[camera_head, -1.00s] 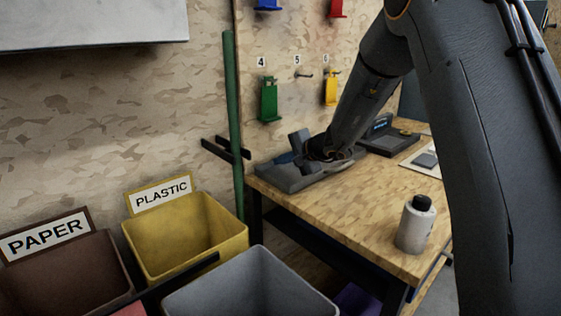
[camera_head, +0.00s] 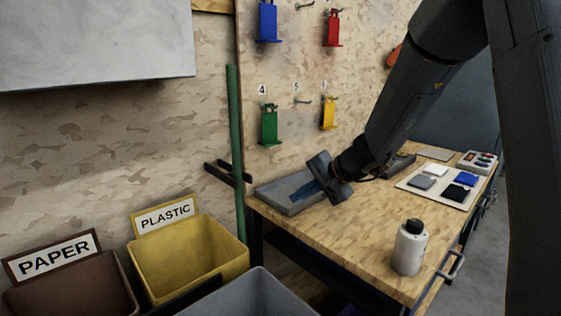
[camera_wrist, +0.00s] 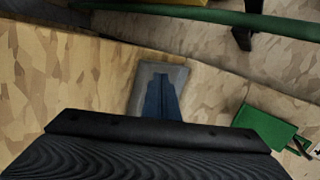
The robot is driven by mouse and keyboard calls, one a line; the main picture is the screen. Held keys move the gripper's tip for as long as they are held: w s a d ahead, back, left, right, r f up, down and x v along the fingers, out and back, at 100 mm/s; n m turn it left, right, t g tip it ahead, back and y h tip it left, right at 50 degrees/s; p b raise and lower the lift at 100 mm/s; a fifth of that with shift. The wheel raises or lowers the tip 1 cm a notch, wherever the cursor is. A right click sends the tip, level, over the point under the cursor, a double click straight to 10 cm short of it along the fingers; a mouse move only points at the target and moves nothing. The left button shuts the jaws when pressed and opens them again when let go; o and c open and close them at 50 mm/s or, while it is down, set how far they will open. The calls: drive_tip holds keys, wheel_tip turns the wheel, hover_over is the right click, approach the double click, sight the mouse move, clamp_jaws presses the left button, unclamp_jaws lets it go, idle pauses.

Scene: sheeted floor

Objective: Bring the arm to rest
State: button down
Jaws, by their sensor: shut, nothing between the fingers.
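My gripper (camera_head: 305,192) is at the end of the dark arm, over the left end of the wooden workbench (camera_head: 365,235). Its blue fingers are together with nothing between them. They point left over a shallow grey tray (camera_head: 270,196); I cannot tell how high above it they are. In the wrist view the fingers (camera_wrist: 161,76) lie in front of the grey tray (camera_wrist: 179,76), and the dark gripper body fills the lower part.
A white bottle with a dark cap (camera_head: 409,250) stands at the bench's front. A pale board (camera_head: 412,181) with coloured pieces lies farther right. The pegboard wall holds a green holder (camera_head: 269,127) and others. A yellow plastic bin (camera_head: 190,262) and brown paper bin (camera_head: 75,292) stand left.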

drive_tip(key=s+d+n+g+h+p, duration=0.2)
drive_tip(key=s+d, duration=0.2)
drive_tip(key=s, duration=0.7)
drive_tip(key=s+d+n+g+h+p, duration=0.2)
drive_tip(key=s+d+n+h+p, duration=0.1)
drive_tip(key=s, duration=0.8)
drive_tip(key=s+d+n+g+h+p, duration=0.2)
drive_tip(key=s+d, duration=0.3)
drive_tip(key=s, duration=0.6)
drive_tip(key=shift+d+r+n+h, duration=0.15)
drive_tip(key=shift+d+n+h, duration=0.05)
drive_tip(key=shift+n+h, duration=0.1)
